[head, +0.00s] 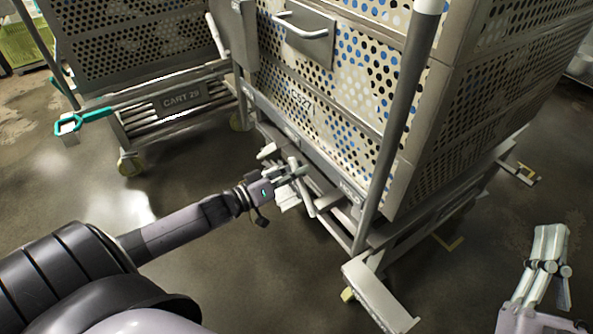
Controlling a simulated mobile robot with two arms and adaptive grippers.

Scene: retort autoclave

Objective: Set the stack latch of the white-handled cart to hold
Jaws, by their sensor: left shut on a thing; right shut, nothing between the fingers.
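The cart with the white handle (399,100) stands in the middle, a tall perforated metal basket stack on a wheeled frame. A pale latch lever (301,187) sticks out low on its near side. My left gripper (292,173) reaches in from the left and is shut on this lever. The fingers partly hide the lever, and its exact setting is too small to tell. My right gripper (552,238) is at the lower right, shut and empty, apart from the cart.
A second cart (180,97), labelled CART 29, stands behind at the left. A pale plate (378,295) projects from the near cart's front corner. Bare floor lies between the near cart and my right gripper.

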